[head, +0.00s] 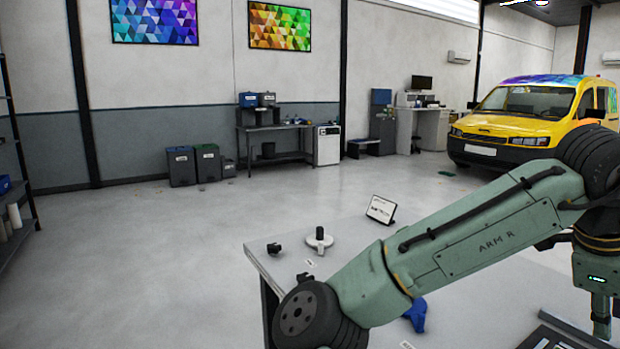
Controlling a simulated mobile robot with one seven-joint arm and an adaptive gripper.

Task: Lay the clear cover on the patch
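The clear cover and the patch cannot be made out in the head view. My green arm (480,235) crosses the right half of the picture and hides much of the table (353,235). The lower end of my arm (600,300) points down at the right edge, over or near a dark frame-like item (562,335) that is cut off by the picture's bottom. I cannot make out any fingertips there, or whether anything is held.
On the table are a white disc with a dark knob (319,240), a small black item (274,249), a tilted sign (381,209) and a blue cloth-like item (416,314). A yellow van (525,118) stands behind. The floor left of the table is clear.

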